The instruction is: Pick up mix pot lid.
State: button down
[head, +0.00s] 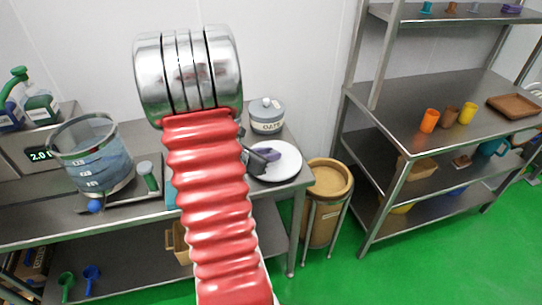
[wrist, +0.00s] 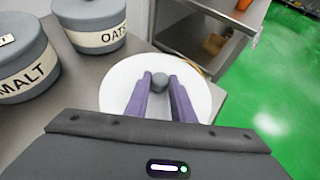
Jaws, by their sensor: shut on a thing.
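The mix pot lid (head: 285,163) appears as a white round disc near the right end of the steel bench in the head view. It fills the middle of the wrist view (wrist: 198,88), with a small grey knob at its centre. My gripper (head: 266,154) has purple fingers and comes in from the left in the head view. In the wrist view my gripper (wrist: 161,82) is shut on the lid's knob, one finger on each side. Whether the lid rests on the bench or is slightly raised, I cannot tell. My red arm hides part of the bench.
An OATS pot (head: 267,115) stands close behind the lid; a MALT pot (wrist: 22,62) stands left in the wrist view. A clear graduated pot (head: 92,158) is at the left. A tan bin (head: 325,180) stands off the bench's right end. Steel shelving (head: 380,110) is further right.

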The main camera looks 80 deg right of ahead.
notch_tip(320, 180, up, 10)
dwell(0.6)
jog(key=shift+f, duration=0.1)
dwell(0.3)
